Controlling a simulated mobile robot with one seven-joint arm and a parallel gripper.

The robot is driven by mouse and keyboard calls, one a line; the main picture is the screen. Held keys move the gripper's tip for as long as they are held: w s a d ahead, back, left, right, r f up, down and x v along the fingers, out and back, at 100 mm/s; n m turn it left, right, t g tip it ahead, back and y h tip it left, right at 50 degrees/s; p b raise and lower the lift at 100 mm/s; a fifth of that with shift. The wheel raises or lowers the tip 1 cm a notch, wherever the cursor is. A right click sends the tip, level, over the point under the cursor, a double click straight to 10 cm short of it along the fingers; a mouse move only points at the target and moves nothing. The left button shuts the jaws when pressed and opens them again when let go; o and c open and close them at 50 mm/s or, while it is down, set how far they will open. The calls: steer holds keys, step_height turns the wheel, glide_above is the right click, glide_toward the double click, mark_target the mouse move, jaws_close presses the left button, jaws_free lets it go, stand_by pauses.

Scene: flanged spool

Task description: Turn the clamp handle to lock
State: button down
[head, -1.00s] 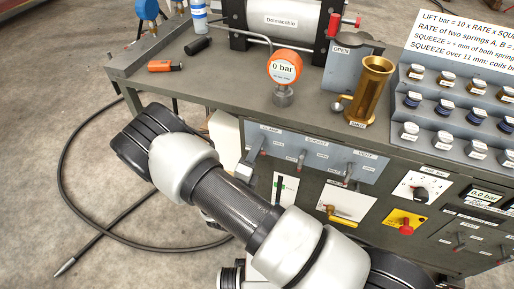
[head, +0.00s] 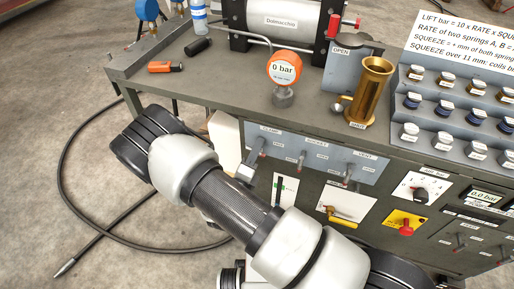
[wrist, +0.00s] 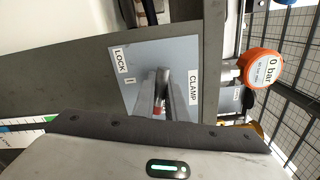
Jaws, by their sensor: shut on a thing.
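The clamp handle (wrist: 160,104) is a small lever with a red part, on a grey-blue panel plate between the LOCK label (wrist: 120,60) and the CLAMP label (wrist: 194,90). In the wrist view my gripper (wrist: 161,88) has its two fingers on either side of the lever, shut on it. In the head view my gripper (head: 256,156) reaches the left end of the bench's front panel, just below the CLAMP label (head: 270,130). There the fingers mostly hide the handle, so its exact angle is hard to tell.
Similar levers, under SOCKET (head: 304,163) and VENT (head: 347,172), stand to the right on the same panel. A yellow-handled valve (head: 342,214) is below. An orange gauge (head: 284,68) reading 0 bar and a brass cup (head: 371,90) stand on the bench. A hose (head: 63,180) lies on the floor.

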steer(key=m, duration=0.8)
steer(key=shift+m, duration=0.3)
steer(key=m, duration=0.4)
steer(key=shift+m, duration=2.1)
steer(key=c, duration=1.8)
jaws_free()
steer(key=shift+o, duration=0.2)
steer(key=shift+s, duration=0.1)
